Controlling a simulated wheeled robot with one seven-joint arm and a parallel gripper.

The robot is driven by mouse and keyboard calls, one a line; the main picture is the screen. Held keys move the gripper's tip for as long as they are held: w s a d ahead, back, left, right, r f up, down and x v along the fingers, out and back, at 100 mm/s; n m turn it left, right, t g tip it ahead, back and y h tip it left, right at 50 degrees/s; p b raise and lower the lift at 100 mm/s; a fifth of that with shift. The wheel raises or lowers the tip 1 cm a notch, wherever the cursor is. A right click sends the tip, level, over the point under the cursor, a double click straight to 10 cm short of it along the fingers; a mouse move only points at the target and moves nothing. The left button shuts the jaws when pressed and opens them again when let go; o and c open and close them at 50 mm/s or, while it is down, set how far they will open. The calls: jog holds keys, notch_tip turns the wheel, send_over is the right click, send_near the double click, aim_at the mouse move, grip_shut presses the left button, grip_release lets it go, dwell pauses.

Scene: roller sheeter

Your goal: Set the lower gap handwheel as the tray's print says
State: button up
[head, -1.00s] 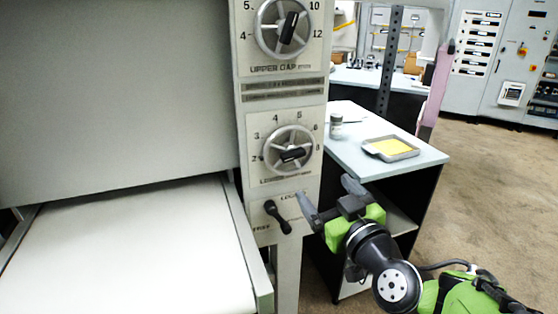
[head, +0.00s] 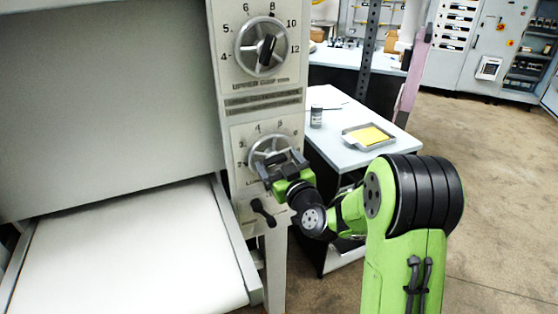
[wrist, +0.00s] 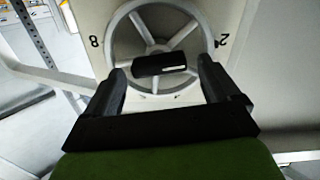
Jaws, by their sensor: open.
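The lower gap handwheel (head: 268,150) is a grey spoked wheel with a black grip bar on the machine's front panel. In the wrist view the handwheel (wrist: 155,45) is ahead, with its black bar (wrist: 160,64) lying nearly level between the fingertips' directions. My gripper (head: 282,165) is open in front of the wheel and hides its lower part in the head view. In the wrist view my gripper (wrist: 163,80) has one finger on each side of the bar, apart from it. The tray (head: 368,136) holds a yellow sheet; its print is too small to read.
The upper gap handwheel (head: 262,47) is above on the same panel. A black lock lever (head: 263,212) sits below the lower dial. The white belt (head: 130,260) is at left. A small jar (head: 316,117) stands on the side table (head: 335,150).

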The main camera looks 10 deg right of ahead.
jog(key=c, duration=1.1)
jog(key=shift+o, duration=0.2)
